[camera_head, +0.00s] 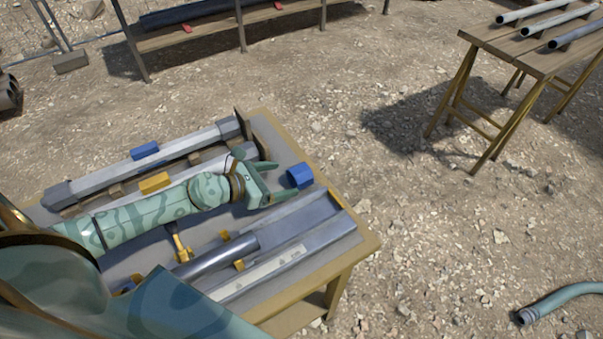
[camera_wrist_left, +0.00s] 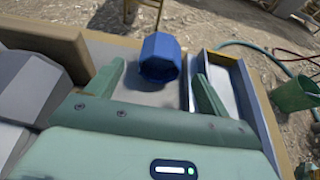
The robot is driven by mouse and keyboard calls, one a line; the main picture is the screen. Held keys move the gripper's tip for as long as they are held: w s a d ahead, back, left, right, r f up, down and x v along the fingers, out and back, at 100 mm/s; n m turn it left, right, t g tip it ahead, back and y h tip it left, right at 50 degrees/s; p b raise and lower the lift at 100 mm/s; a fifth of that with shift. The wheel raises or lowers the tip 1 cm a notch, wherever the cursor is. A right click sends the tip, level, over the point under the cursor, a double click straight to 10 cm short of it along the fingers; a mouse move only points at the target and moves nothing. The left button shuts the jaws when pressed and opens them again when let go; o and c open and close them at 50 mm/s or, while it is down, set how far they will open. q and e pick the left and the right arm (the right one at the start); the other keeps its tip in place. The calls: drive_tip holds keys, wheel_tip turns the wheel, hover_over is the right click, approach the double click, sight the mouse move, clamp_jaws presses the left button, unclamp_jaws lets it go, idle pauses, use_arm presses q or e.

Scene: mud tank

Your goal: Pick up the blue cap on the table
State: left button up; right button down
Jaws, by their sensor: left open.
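The blue cap (camera_head: 300,176) lies on the table (camera_head: 369,243) near its far right side in the head view. In the left wrist view the blue cap (camera_wrist_left: 160,57) shows beyond the fingers, with its dark open end facing my gripper. My left gripper (camera_head: 281,181) is open, low over the table, with its fingertips pointing at the cap. In the left wrist view the fingers of my left gripper (camera_wrist_left: 160,82) stand apart on either side, and the cap is ahead of the gap. Nothing is between the fingers. My right gripper does not show.
Behind my left arm lies a grey pipe with a blue clamp (camera_head: 145,150) and a yellow block (camera_head: 154,183). In front of it are a dark pipe (camera_head: 217,258) and a grey metal tray (camera_head: 335,232). A trestle table (camera_head: 540,55) stands apart at the back right.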

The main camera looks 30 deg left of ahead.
sight(297, 175)
use_arm(q)
drive_tip(key=x, duration=0.5)
drive_tip(key=shift+w+d, duration=0.2)
drive_tip(key=shift+w, duration=0.15)
drive_tip(key=shift+r, duration=0.1)
drive_tip(key=c, duration=1.1)
